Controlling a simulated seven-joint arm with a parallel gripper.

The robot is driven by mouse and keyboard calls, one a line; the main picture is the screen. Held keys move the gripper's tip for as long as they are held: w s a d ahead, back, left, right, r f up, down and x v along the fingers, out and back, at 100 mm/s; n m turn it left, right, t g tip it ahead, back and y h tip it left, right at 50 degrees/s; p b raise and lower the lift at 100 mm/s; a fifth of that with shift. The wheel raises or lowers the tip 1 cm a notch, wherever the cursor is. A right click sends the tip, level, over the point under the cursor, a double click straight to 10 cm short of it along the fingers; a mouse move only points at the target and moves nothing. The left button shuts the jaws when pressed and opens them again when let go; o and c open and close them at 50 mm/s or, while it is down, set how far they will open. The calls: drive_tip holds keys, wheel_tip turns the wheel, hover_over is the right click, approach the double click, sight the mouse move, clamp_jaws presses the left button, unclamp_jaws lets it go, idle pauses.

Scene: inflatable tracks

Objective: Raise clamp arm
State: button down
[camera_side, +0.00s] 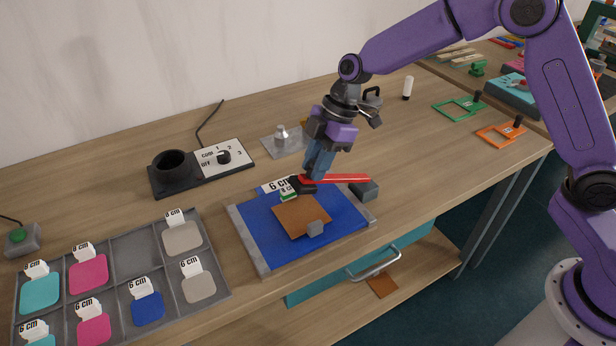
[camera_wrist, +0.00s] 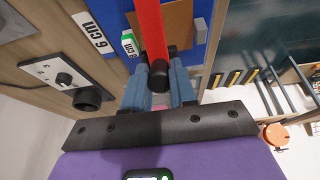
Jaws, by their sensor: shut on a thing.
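The clamp arm (camera_side: 345,178) is a red bar lying roughly level above the far edge of a blue board (camera_side: 262,238) with grey side rails. In the wrist view, the red bar (camera_wrist: 148,28) runs up from the black end (camera_wrist: 159,76), which sits between the fingers of my gripper (camera_wrist: 159,68). A brown square sheet (camera_side: 300,218) lies on the board.
A small grey block (camera_side: 317,228) is on the sheet. A tray (camera_side: 137,248) of coloured pieces labelled 6 cm lies left. A dial box (camera_side: 223,158) with a black cup (camera_side: 172,165) stands behind. A drawer handle (camera_side: 374,262) juts out below the bench edge.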

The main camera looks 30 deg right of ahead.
drive_tip(key=d+r+y, duration=0.2)
drive_tip(key=d+y, duration=0.5)
drive_tip(key=d, duration=0.3)
drive_tip(key=d+r+y, duration=0.3)
drive_tip(key=d+y, duration=0.5)
drive_tip(key=d, duration=0.2)
drive_tip(key=shift+r, duration=0.2)
drive_tip(key=shift+d, duration=0.1)
drive_tip(key=c, duration=0.9)
unclamp_jaws()
drive_tip(key=d, duration=0.5)
drive_tip(key=d+f, duration=0.1)
drive_tip(key=d, duration=0.5)
drive_tip(key=d+f, duration=0.1)
drive_tip(key=d, duration=0.5)
drive_tip(key=shift+d+f, duration=0.1)
drive_tip(key=shift+f, duration=0.15)
